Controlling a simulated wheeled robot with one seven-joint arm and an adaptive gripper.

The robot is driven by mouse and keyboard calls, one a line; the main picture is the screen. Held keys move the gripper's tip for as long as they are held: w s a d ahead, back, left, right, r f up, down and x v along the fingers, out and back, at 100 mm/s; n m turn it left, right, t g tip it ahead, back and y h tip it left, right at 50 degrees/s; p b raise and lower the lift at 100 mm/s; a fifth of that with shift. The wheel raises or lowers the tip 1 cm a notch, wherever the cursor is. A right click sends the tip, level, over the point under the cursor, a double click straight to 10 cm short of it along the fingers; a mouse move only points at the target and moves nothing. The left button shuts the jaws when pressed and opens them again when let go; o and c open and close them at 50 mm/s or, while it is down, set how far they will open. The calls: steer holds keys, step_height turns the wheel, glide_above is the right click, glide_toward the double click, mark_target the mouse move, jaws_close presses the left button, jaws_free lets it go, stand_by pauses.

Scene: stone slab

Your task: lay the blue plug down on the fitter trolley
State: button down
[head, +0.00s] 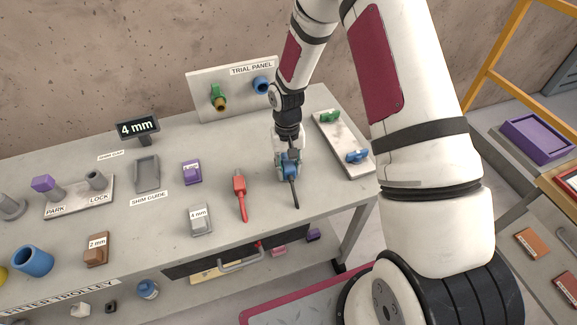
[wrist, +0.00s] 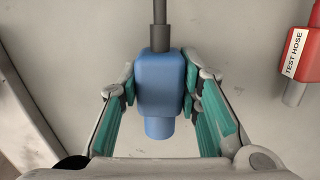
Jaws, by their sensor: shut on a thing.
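The blue plug (wrist: 160,85) has a boxy body, a short round nose and a dark lead running from its far end. My gripper (wrist: 160,90) is shut on its sides, with one teal-padded finger at each side. In the head view my gripper (head: 287,158) points down over the right part of the grey fitter trolley (head: 265,215), and the blue plug (head: 291,173) shows between its fingers. The dark lead points toward the front edge. The plug is close to the trolley top; I cannot tell if it touches.
A red test hose (head: 240,186) lies left of my gripper, and it also shows in the wrist view (wrist: 302,45). A pale plate (head: 341,143) with green and blue fittings is to the right. The trial panel (head: 238,92) stands behind. Bare top lies around the plug.

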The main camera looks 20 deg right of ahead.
steer(key=shift+f, duration=0.35)
steer(key=c, duration=1.1)
jaws_free()
steer(key=shift+r, duration=0.1)
steer(key=r, duration=0.4)
steer(key=w+r, duration=0.1)
steer(key=r, duration=0.7)
steer(key=shift+w+d, duration=0.1)
steer(key=shift+w, duration=0.15)
step_height(320, 180, up, 9)
steer(key=t, duration=0.1)
glide_above(292, 165)
steer(key=s+r+n+t, duration=0.1)
steer(key=s+r, duration=0.2)
steer(key=r, duration=0.2)
steer(key=s+r+t, duration=0.1)
steer(key=s+r, duration=0.2)
steer(key=r, duration=0.3)
steer(key=s+r+t, duration=0.1)
steer(key=s+r, duration=0.1)
steer(key=s, duration=0.3)
steer(key=s+r+t, duration=0.1)
steer(key=s+r, duration=0.2)
steer(key=s, duration=0.2)
steer(key=s+r+n+t, duration=0.1)
steer(key=s+r+t, duration=0.1)
steer(key=s, duration=0.3)
steer(key=shift+s+a+r, duration=0.2)
steer(key=shift+s+r, duration=0.15)
steer(key=shift+r, duration=0.2)
